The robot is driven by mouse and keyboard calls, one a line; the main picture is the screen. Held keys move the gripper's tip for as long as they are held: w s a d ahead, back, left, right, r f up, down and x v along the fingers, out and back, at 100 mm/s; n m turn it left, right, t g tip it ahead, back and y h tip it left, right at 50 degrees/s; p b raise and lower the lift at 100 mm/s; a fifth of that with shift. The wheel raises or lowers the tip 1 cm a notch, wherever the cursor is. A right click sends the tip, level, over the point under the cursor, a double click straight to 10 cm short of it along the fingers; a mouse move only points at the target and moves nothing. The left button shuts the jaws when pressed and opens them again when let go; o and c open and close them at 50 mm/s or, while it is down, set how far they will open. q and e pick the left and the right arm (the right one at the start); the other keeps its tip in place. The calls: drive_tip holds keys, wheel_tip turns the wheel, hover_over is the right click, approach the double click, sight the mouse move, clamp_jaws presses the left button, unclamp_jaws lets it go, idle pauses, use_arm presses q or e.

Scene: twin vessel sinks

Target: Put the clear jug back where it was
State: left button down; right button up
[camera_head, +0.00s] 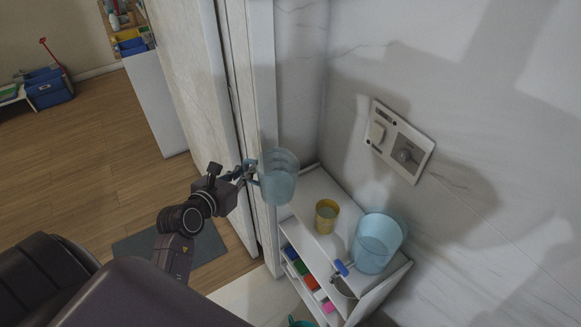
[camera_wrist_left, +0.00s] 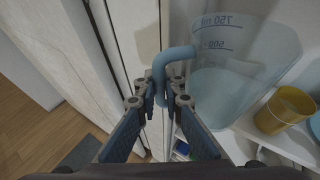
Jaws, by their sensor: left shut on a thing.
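The clear jug (camera_head: 279,178) is a bluish see-through vessel with a blue handle. In the left wrist view the jug (camera_wrist_left: 235,65) shows dark measuring marks, one reading 750 ml. My left gripper (camera_head: 247,172) is shut on the handle (camera_wrist_left: 176,54) and holds the jug in the air beside the white door frame. In the head view the jug appears above and to the left of the white shelf unit's top (camera_head: 312,192). The jug looks roughly upright, slightly tilted. My right gripper is not in view.
A yellow cup (camera_head: 326,215) and a larger blue translucent bucket (camera_head: 378,243) stand on the shelf top. A small metal pot (camera_head: 343,287) is near its front edge. Colored items fill a lower shelf. A wall panel (camera_head: 401,142) is above.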

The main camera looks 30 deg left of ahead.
sight(286, 152)
use_arm(q)
drive_tip(key=w+d+p, duration=0.3)
drive_tip(key=w+d, duration=0.3)
drive_tip(key=w, duration=0.5)
drive_tip(key=f, duration=0.6)
drive_tip(key=shift+w+d+f, duration=0.1)
drive_tip(key=shift+d+f, duration=0.1)
drive_tip(key=shift+f, duration=0.05)
drive_tip(key=shift+w+p, duration=0.15)
drive_tip(key=shift+p, duration=0.15)
drive_tip(key=shift+f, duration=0.2)
drive_tip(key=shift+d, duration=0.1)
